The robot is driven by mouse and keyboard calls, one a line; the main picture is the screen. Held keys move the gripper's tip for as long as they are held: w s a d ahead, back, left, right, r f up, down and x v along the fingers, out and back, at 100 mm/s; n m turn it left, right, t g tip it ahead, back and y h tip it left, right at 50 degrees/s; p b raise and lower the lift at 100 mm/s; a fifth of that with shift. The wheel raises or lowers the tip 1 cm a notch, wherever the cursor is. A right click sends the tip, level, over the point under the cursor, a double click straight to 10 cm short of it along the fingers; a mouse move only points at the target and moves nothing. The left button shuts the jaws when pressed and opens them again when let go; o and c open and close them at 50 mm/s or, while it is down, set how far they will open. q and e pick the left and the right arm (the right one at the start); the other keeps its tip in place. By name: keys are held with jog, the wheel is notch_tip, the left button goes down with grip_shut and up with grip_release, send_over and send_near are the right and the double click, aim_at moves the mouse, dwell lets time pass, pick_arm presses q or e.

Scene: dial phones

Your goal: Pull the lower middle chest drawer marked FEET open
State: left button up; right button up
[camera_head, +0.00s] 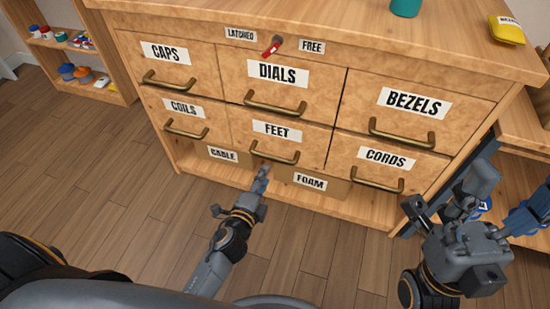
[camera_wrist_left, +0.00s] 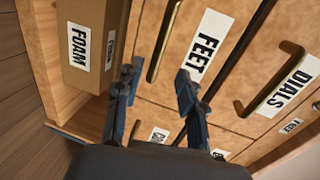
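The FEET drawer (camera_head: 307,146) is the lower middle drawer of the wooden chest. Its front looks flush with its neighbours, so it appears closed. Its brass bar handle (camera_head: 275,157) sits below the FEET label; the handle also shows in the left wrist view (camera_wrist_left: 165,40). My left gripper (camera_head: 262,176) is just below and in front of this handle. In the left wrist view its two fingers (camera_wrist_left: 157,80) are apart, with the handle's near end showing between them; contact cannot be told. My right gripper (camera_head: 414,208) is at the right, before the CORDS drawer, its fingers unclear.
A red lever (camera_head: 271,47) between the LATCHED and FREE labels points down-left. CABLE (camera_head: 222,154) and FOAM (camera_head: 315,184) boxes sit on the open shelf under the drawers. A shelf unit (camera_head: 115,88) stands at the left. The floor (camera_head: 120,190) in front is clear.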

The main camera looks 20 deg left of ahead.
aim_at(274, 157)
pick_arm(q)
jog(key=b+x, duration=0.1)
jog(key=x, duration=0.8)
jog(key=shift+w+f+b, duration=0.1)
jog(key=shift+w+b, duration=0.25)
jog(key=shift+b, duration=0.05)
jog(key=shift+c, duration=0.4)
grip_shut()
